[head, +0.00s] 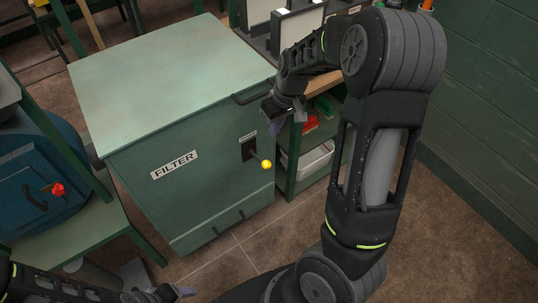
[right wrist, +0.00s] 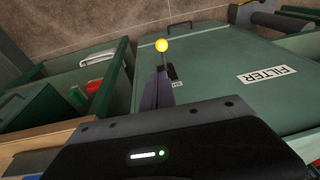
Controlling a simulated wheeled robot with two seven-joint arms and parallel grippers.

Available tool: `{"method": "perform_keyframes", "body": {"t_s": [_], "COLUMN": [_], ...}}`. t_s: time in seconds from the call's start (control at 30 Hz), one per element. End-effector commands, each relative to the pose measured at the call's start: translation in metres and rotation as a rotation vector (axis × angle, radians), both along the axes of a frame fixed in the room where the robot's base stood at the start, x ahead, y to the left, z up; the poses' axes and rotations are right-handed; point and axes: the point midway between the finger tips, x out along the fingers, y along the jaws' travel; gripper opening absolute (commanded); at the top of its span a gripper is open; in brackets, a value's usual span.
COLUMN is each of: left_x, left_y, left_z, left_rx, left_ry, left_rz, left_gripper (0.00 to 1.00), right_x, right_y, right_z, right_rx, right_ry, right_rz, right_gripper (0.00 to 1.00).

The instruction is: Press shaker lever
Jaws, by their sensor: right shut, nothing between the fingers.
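The shaker lever is a short rod with a yellow ball knob (head: 266,164), sticking out from a dark slot plate (head: 248,149) on the front of the green filter cabinet (head: 185,165). The knob (right wrist: 162,45) also shows in the right wrist view, just beyond my fingertips. My right gripper (head: 270,122) is above the lever, near the cabinet's upper right front edge. Its fingers (right wrist: 158,92) are shut and empty, pointing toward the knob; a gap to the knob shows in the head view. My left gripper (head: 180,292) is low at the bottom edge, partly cut off, away from the lever.
A dark handle bar (head: 254,95) juts from the cabinet's top right edge, close to my right gripper. A green shelf (head: 310,155) with bins stands right of the cabinet. A blue machine (head: 40,180) with a red knob is at left. Floor in front is open.

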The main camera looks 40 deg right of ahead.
Motion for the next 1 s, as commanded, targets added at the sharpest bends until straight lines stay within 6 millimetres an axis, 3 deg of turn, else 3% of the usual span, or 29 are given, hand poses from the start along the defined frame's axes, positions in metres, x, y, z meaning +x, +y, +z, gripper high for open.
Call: {"method": "perform_keyframes", "body": {"t_s": [0.37, 0.87, 1.0], "left_x": [0.0, 0.0, 0.0], "left_y": [0.0, 0.0, 0.0], "left_z": [-0.001, -0.002, 0.0], "left_rx": [0.0, 0.0, 0.0], "left_ry": [0.0, 0.0, 0.001], "left_rz": [0.0, 0.0, 0.0], "left_gripper": [0.58, 0.58, 0.58], "right_x": [0.002, 0.02, 0.016], "right_y": [0.002, 0.007, 0.012], "right_z": [-0.013, -0.102, -0.121], "right_rx": [0.001, 0.001, 0.001], "right_ry": [0.003, 0.004, 0.003], "right_rz": [0.001, -0.001, -0.001], "right_gripper": [0.0, 0.0, 0.0]}}
